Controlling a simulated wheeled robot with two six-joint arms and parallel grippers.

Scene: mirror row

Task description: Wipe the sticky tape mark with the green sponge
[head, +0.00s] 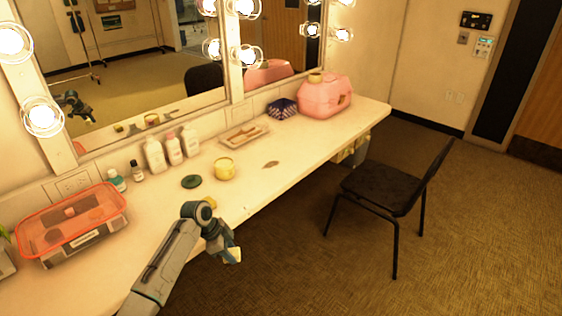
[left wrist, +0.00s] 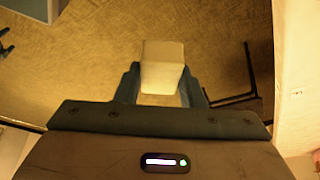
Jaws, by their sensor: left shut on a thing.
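My left gripper (head: 231,254) is shut on a pale cream block (left wrist: 162,68), which also shows at the jaw tips in the head view. I see no clear green on the block, so I cannot tell if it is the green sponge. The gripper hangs off the counter's front edge, over the carpet. A flat brownish mark (head: 271,164) lies on the white counter (head: 300,143), right of the yellow jar, apart from the gripper; it may be the tape mark. My right gripper is not in view.
On the counter are a yellow jar (head: 224,169), a dark green disc (head: 191,182), white bottles (head: 173,148), a tray (head: 243,136), a clear red-rimmed box (head: 72,225) and a pink case (head: 325,96). A black chair (head: 385,187) stands in front. Counter around the mark is clear.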

